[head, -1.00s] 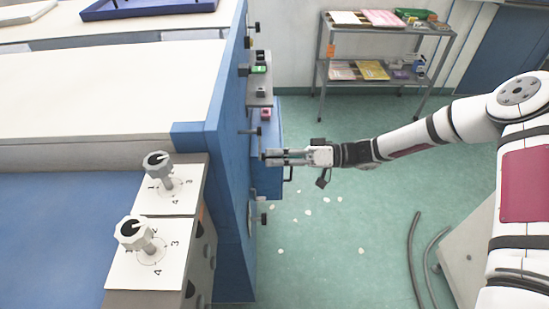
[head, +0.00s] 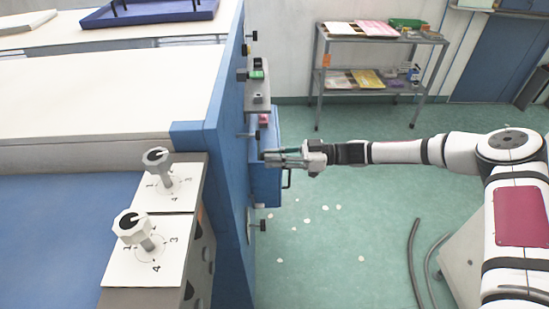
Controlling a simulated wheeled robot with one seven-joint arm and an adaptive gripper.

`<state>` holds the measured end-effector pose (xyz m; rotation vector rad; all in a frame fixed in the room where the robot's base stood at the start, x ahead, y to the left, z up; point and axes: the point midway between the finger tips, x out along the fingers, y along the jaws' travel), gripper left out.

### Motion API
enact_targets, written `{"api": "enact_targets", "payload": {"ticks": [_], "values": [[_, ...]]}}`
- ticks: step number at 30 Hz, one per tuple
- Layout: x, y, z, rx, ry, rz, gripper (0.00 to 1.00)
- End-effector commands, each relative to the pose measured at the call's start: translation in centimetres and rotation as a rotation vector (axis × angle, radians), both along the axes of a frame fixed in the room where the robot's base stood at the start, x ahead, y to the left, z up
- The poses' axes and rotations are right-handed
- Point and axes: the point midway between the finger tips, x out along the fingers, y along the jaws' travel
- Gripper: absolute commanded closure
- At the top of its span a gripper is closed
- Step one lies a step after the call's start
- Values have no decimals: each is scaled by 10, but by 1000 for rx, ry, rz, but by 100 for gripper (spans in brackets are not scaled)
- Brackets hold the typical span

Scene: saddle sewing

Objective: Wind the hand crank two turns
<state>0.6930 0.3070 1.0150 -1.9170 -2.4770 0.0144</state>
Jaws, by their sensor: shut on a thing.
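My gripper (head: 270,157) reaches in from the right to the side of the blue machine (head: 225,165). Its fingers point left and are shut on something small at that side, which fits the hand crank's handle. The crank itself is mostly hidden behind the fingers and the machine's edge, so its angle cannot be told.
Dark-ended levers stick out of the machine's side above (head: 252,135) and below (head: 260,225) my gripper. A blue box (head: 268,188) with a black handle is close behind it. Two numbered dials (head: 135,228) stand at front left. A metal shelf (head: 375,90) stands at the back.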

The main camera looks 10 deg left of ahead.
Motion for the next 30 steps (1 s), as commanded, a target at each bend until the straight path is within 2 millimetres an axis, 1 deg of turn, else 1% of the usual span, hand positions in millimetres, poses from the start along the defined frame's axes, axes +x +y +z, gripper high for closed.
{"api": "enact_targets", "payload": {"ticks": [1,17,18,20,21,30], "values": [[0,-1,-5,-5,-12,0,100],[2,0,-5,0,-36,0,100],[2,0,-5,0,-36,0,81],[2,0,-5,0,-35,-1,67],[2,0,-5,1,-35,0,62],[3,-1,-2,5,-36,-1,62]]}}
